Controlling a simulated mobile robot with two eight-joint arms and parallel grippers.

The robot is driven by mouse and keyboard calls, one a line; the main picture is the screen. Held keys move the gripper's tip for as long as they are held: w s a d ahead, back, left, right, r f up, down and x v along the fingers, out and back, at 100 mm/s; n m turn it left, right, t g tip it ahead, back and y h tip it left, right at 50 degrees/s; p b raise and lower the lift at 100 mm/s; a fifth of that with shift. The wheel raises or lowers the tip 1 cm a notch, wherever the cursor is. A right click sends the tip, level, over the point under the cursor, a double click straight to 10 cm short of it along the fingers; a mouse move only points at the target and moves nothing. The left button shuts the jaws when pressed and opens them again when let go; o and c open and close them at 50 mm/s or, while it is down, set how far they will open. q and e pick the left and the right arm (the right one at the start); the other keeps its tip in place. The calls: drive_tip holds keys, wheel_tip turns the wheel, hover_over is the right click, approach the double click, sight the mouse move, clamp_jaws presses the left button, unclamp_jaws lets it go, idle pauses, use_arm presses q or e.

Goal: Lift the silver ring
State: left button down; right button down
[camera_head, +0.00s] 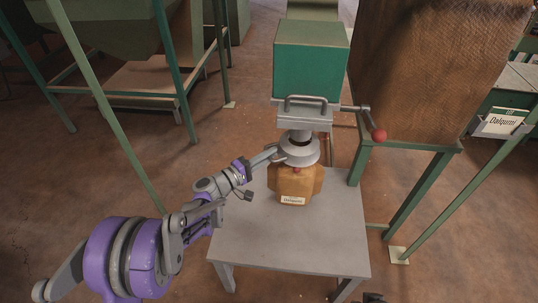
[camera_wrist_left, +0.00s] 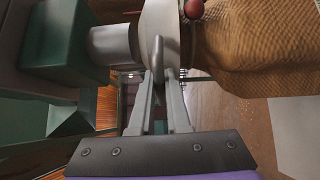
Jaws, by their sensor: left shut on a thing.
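The silver ring (camera_head: 299,151) is a pale grey collar around the spout under the green hopper box (camera_head: 311,60). It sits at the top of a brown sack (camera_head: 295,184) with a white label. My left gripper (camera_head: 277,154) reaches the ring's left side. In the left wrist view my left gripper (camera_wrist_left: 159,92) is shut on a thin grey tab of the ring (camera_wrist_left: 160,22). The ring appears to be around the sack's neck, with a small red ball (camera_wrist_left: 194,8) close by.
The sack stands on a grey table (camera_head: 285,250), whose front is bare. A lever with a red knob (camera_head: 379,135) sticks out right of the spout. Green frames stand at left.

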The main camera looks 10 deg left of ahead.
use_arm(q)
wheel_tip(320, 180, up, 8)
drive_tip(key=p, duration=0.5)
drive_tip(key=shift+r, duration=0.1)
drive_tip(key=shift+w, duration=0.1)
drive_tip(key=c, duration=0.9)
unclamp_jaws()
drive_tip(key=v, duration=1.1)
